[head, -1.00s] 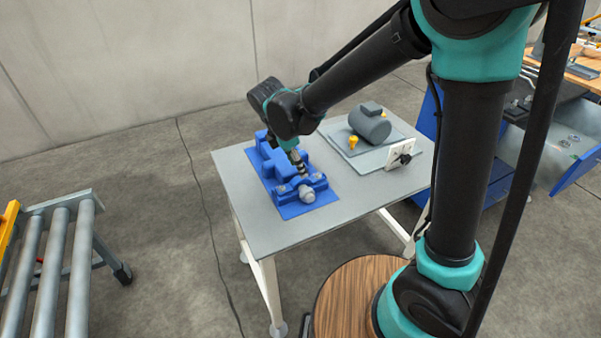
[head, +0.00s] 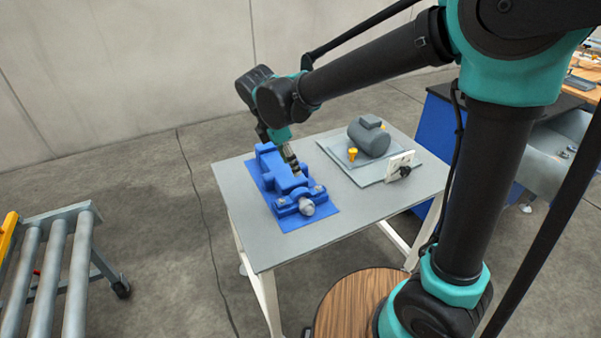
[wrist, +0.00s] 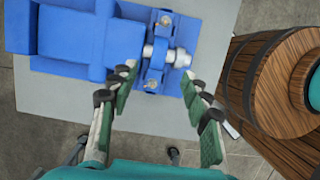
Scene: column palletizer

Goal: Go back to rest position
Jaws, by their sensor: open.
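My gripper (head: 292,166) is above the blue machine (head: 268,161) on the grey table (head: 240,205). In the wrist view my gripper (wrist: 160,85) has its fingers spread wide, with nothing held between them. The blue machine (wrist: 75,35) lies beyond the fingertips, with its grey shaft end (wrist: 180,57) in view. In the head view the shaft end (head: 307,207) points towards the front of the table. The fingertips are small in the head view, and their exact height over the machine is hard to tell.
A grey motor (head: 368,140) sits on a plate at the table's back right, near a yellow piece (head: 352,153) and a white bracket (head: 400,163). A roller conveyor (head: 50,265) stands at left. A wooden barrel (wrist: 270,80) is at right in the wrist view.

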